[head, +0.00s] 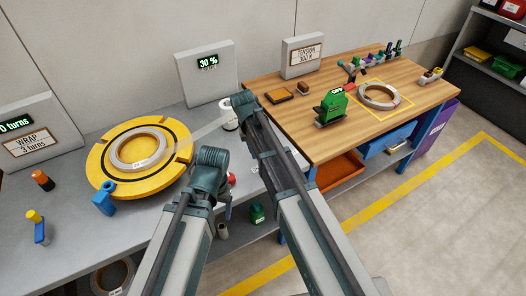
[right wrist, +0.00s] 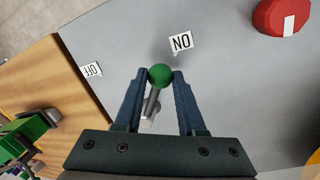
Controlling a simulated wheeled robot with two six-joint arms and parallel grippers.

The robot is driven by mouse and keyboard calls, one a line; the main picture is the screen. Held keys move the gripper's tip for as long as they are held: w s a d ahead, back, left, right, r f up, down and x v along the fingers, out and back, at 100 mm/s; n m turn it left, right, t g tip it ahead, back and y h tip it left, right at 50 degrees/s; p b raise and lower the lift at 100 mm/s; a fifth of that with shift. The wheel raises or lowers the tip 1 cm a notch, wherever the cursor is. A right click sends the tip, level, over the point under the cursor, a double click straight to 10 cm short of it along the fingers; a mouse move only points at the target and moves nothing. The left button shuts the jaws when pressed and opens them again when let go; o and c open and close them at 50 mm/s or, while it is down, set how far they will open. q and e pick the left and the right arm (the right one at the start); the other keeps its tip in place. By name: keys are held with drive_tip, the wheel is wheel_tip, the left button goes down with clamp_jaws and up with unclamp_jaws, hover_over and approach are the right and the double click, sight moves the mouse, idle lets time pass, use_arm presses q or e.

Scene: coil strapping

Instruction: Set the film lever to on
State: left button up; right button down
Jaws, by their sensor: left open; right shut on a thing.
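In the right wrist view, the film lever (right wrist: 160,76) has a green ball knob on a grey shaft. My right gripper (right wrist: 160,78) is shut on the knob, one blue finger on each side. The ON label (right wrist: 181,41) is just beyond the knob to the upper right. The OFF label (right wrist: 92,69) lies farther off to the left. The knob is nearer to ON. In the head view my right arm hides the lever and right gripper. My left gripper (head: 210,168) is open over the grey bench; its fingertips are hard to make out.
A red button (right wrist: 283,15) is beyond the ON label. The yellow turntable (head: 98,155) carries a coil (head: 124,163), with clear film running towards a white roll (head: 229,124). The wooden table (head: 335,150) carries a green tool (head: 331,107) and another coil (head: 365,100).

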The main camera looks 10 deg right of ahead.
drive_tip(key=shift+w+a+m, duration=0.15)
drive_tip(key=shift+a+m, duration=0.15)
drive_tip(key=shift+m, duration=0.2)
drive_tip(key=shift+a, duration=0.1)
drive_tip(key=c, duration=0.5)
unclamp_jaws()
drive_tip(key=shift+r, duration=0.1)
wheel_tip(320, 180, up, 13)
drive_tip(key=a+p, duration=0.2)
drive_tip(key=p, duration=1.1)
drive_tip(key=shift+w+a+r+p, duration=0.2)
drive_tip(key=shift+w+a+p, duration=0.05)
drive_tip(key=shift+a+p, duration=0.05)
